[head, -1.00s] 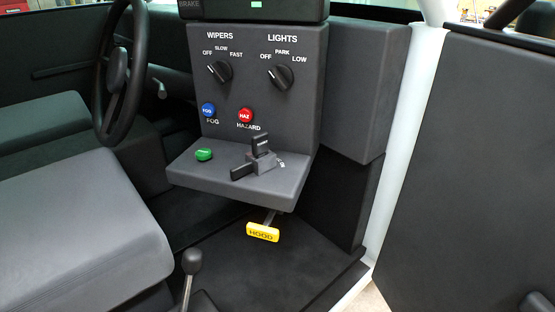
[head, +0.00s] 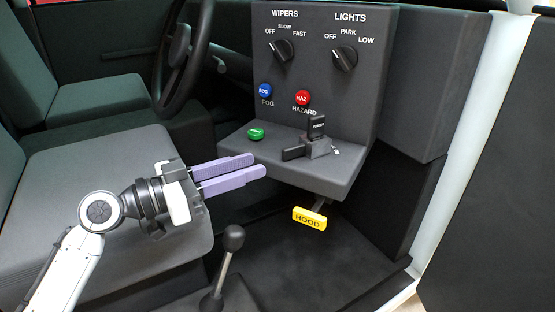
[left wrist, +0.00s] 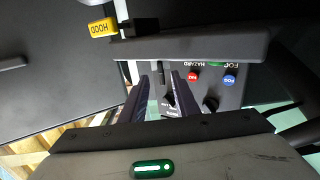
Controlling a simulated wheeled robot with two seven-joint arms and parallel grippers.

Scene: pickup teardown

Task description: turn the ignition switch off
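The ignition switch (head: 318,146) is a dark block on the right part of the dash ledge (head: 330,180). It has an upright black tab with small lettering and a black lever (head: 293,154) pointing left. Tiny white marks beside it are too small to read. My left gripper (head: 257,166) comes in from the left over the seat. Its two purple fingers are slightly apart and empty, near the ledge's front left edge, left of the switch and not touching it. In the left wrist view the fingers (left wrist: 160,76) are apart, with the panel upside down beyond them. My right gripper is out of view.
A green button (head: 256,134) sits left of the switch. Blue FOG (head: 265,90) and red HAZ (head: 302,97) buttons are above. A yellow HOOD handle (head: 309,219) hangs below the ledge. A gear lever (head: 233,238) stands below my gripper; the steering wheel (head: 178,70) is behind it.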

